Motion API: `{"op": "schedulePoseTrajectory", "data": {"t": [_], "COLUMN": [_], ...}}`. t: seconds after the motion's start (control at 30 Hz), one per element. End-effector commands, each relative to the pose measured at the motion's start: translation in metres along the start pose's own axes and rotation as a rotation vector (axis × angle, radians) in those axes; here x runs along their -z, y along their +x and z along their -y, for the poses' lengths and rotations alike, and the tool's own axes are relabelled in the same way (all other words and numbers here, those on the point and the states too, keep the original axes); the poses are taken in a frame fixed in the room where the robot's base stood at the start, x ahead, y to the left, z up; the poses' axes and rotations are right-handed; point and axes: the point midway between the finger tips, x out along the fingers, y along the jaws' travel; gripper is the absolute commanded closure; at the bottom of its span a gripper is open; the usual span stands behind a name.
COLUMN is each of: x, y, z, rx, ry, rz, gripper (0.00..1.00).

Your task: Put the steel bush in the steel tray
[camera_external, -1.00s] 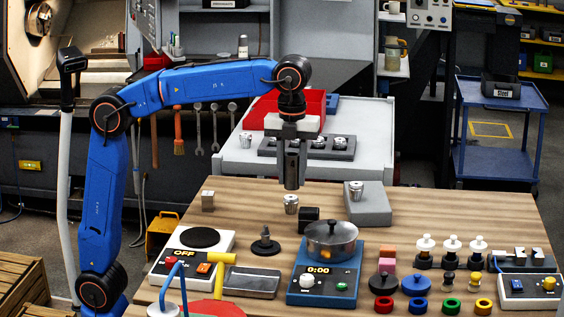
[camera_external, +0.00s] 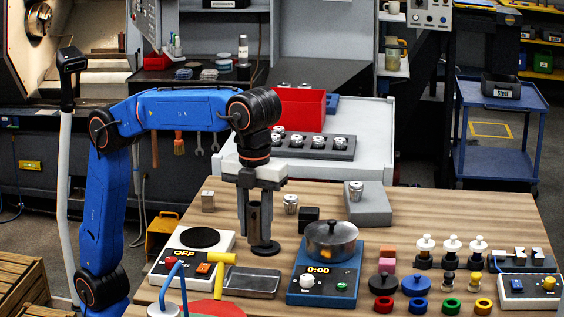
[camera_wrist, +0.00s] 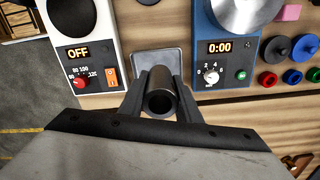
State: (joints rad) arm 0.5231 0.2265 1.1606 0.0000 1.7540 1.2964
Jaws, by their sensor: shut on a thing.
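My gripper (camera_external: 256,228) points down, its jaws shut on the steel bush (camera_external: 254,214), a grey hollow tube held upright above the bench. In the wrist view the bush (camera_wrist: 160,101) shows its round open end between the two fingers (camera_wrist: 159,108). A shallow grey metal tray (camera_external: 250,284) lies on the bench, nearer the external camera than my gripper; it looks empty. In the wrist view this tray (camera_wrist: 157,61) shows just beyond the bush, partly hidden by it. A dark bin labelled "Steel" (camera_external: 501,88) stands on the blue cart, far right.
A hotplate (camera_external: 196,248) stands left of the metal tray and a blue heater with a pot (camera_external: 329,250) right of it. A black round-based piece (camera_external: 265,249) is just below my gripper. A grey block (camera_external: 367,208) stands further right.

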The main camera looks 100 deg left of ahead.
Motion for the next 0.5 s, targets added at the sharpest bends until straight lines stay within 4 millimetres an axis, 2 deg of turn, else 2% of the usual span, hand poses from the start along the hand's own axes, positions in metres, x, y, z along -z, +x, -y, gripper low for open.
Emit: {"op": "schedulePoseTrajectory", "data": {"t": [0.1, 0.23, 0.5], "x": [0.015, 0.02, 0.021], "y": [0.0, 0.007, 0.047], "z": [-0.002, -0.003, -0.003], "rx": [0.001, -0.001, -0.001], "ry": [0.01, 0.012, 0.012], "rz": [0.0, 0.0, 0.0], "gripper": [1.0, 1.0, 1.0]}}
